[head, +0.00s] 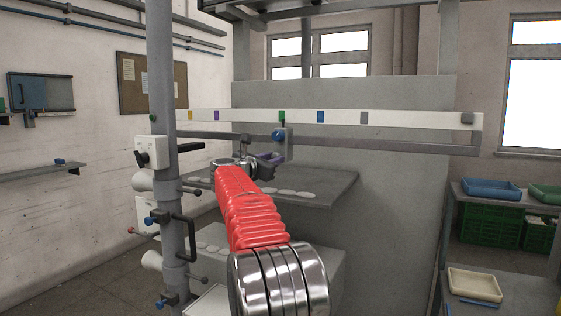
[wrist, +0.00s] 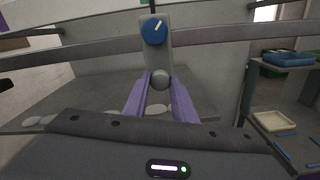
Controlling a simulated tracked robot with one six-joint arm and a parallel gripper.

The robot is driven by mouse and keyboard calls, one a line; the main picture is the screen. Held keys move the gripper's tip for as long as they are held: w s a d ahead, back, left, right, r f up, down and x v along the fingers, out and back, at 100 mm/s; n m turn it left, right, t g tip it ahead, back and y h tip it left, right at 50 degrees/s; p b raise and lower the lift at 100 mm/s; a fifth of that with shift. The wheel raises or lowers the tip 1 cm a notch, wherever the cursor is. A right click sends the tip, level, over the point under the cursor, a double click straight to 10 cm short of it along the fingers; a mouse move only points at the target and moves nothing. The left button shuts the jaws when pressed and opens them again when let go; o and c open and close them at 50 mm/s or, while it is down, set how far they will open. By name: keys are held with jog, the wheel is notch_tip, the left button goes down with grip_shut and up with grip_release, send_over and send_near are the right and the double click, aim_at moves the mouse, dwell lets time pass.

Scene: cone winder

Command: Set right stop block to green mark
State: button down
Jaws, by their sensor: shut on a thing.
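The stop block (wrist: 158,60) is a grey upright plate on the rail, with a blue knob (wrist: 154,31) bearing a white line and a round grey ball grip (wrist: 160,79) below it. In the head view the blue knob (head: 278,135) sits just below the green mark (head: 282,116) on the white strip, and the block's top appears in line with that mark. My gripper (wrist: 160,88) has its purple fingers shut on the ball grip; in the head view the gripper (head: 270,158) is partly hidden behind my red arm.
The white strip (head: 415,118) also carries yellow, purple, blue and grey marks. The grey rail (head: 400,145) runs below it. A grey shelf (head: 325,185) with flat white discs lies under the gripper. A grey pole (head: 160,80) with valves and handles stands left. Trays and green crates are right.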

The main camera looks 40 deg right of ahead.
jog(key=shift+w+a, duration=0.15)
jog(key=shift+w, duration=0.25)
jog(key=c, duration=1.5)
grip_release()
jog(key=shift+o, duration=0.2)
jog(key=shift+a, duration=0.1)
jog(key=v, duration=1.3)
jog(key=shift+a, duration=0.3)
jog(key=shift+s, duration=0.1)
